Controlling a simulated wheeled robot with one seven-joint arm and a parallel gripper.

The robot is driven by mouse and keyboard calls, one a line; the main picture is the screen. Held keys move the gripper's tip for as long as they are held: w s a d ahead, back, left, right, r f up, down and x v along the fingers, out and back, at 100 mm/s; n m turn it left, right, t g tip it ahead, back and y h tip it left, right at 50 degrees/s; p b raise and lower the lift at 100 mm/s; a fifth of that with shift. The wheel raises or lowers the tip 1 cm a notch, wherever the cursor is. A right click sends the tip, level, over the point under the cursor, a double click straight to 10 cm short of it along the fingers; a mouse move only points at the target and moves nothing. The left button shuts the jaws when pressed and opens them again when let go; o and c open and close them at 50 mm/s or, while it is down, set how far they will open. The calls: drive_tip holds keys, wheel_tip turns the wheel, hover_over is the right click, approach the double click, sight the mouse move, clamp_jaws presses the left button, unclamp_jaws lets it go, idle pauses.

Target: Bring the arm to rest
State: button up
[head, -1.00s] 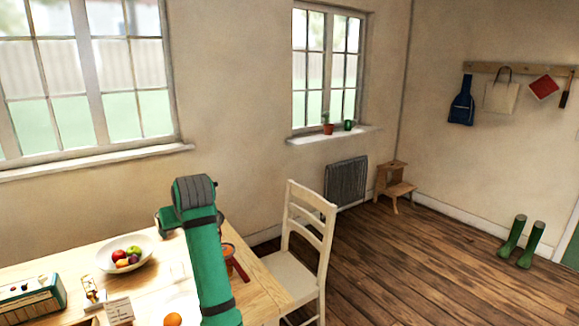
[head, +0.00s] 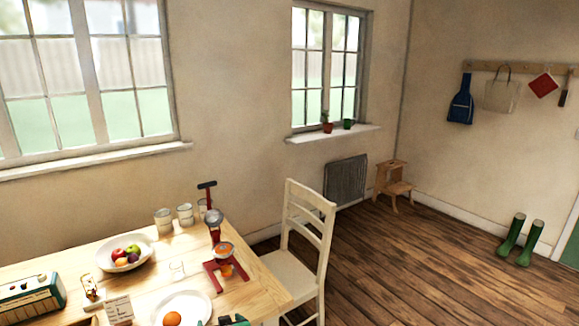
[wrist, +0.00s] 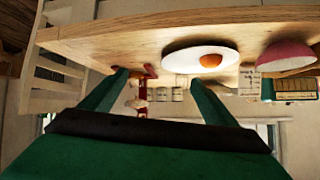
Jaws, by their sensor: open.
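My gripper (wrist: 158,78) shows in the wrist view, its two green fingers spread apart with nothing held between them. The wrist picture is upside down, with the wooden table (wrist: 110,40) across its top. In the head view only small green pieces of my arm show at the bottom edge, in front of the table (head: 258,298). A red press (head: 213,228) stands upright on the table with something orange in its middle. A white plate (head: 198,303) with an orange fruit (head: 172,319) lies nearer; the gripper touches neither.
A pink bowl (wrist: 287,54) shows in the wrist view.

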drive_tip(key=s+d+f+m+t+h, duration=0.1)
drive_tip(key=s+d+f, duration=0.4)
drive_tip(key=s, duration=0.4)
drive_tip(key=s+d+f+m+t+h, duration=0.1)
drive_tip(key=s+d+f, duration=0.3)
drive_tip(key=s, duration=0.5)
drive_tip(key=s+d+f+m+t+h, duration=0.1)
drive_tip(key=s+d+f, duration=0.4)
drive_tip(key=s, duration=0.4)
drive_tip(key=s+d+r, duration=0.2)
drive_tip(key=s+r, duration=0.2)
drive_tip(key=s, duration=0.4)
drive_tip(key=s+d+r+t+h, duration=0.1)
drive_tip(key=s+d+r, duration=0.1)
drive_tip(key=s+r, duration=0.3)
drive_tip(key=s+d+r+t+h, duration=0.1)
drive_tip(key=s+d+r, duration=0.2)
drive_tip(key=s, duration=0.9)
drive_tip(key=shift+r+m, duration=0.3)
drive_tip(key=shift+r, duration=0.4)
